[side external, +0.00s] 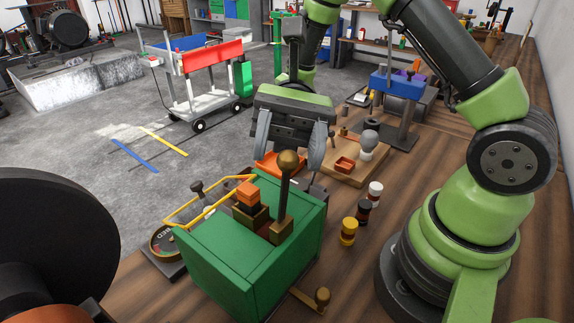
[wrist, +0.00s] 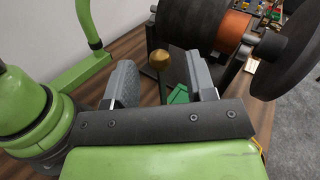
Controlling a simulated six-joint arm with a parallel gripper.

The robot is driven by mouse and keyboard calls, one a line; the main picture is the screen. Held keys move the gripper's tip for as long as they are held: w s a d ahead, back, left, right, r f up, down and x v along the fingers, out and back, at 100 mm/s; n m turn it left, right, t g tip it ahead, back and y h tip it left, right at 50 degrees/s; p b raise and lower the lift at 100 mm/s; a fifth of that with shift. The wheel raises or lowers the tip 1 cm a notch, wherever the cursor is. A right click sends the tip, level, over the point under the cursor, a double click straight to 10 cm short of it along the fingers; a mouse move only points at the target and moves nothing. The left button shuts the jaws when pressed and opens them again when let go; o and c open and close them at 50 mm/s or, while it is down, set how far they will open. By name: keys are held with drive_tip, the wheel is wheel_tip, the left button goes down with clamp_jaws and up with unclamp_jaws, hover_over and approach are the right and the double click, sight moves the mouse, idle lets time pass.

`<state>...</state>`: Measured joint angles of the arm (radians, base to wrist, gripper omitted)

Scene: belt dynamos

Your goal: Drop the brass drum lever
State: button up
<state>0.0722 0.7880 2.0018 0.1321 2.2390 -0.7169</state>
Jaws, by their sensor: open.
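A dark upright lever with a brass ball knob (side external: 288,161) stands on the green box (side external: 245,255). I take it for the drum lever; a smaller brass handle (side external: 321,297) sticks out low at the box's near right side. My gripper (side external: 290,148) is open above the box, its grey fingers spread to either side of the knob in the picture. In the wrist view the knob (wrist: 161,60) shows between the fingertips of my gripper (wrist: 164,72), apart from both. How deep the knob sits between them I cannot tell. Most of the shaft is hidden there.
An orange block (side external: 247,192) and a yellow rail (side external: 190,208) are on the box. A large black wheel (side external: 50,235) stands at the left. Small yellow, black and white jars (side external: 349,232) stand right of the box. A wooden board (side external: 345,172) lies behind.

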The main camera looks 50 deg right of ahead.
drive_tip(key=shift+x, duration=2.25)
clamp_jaws()
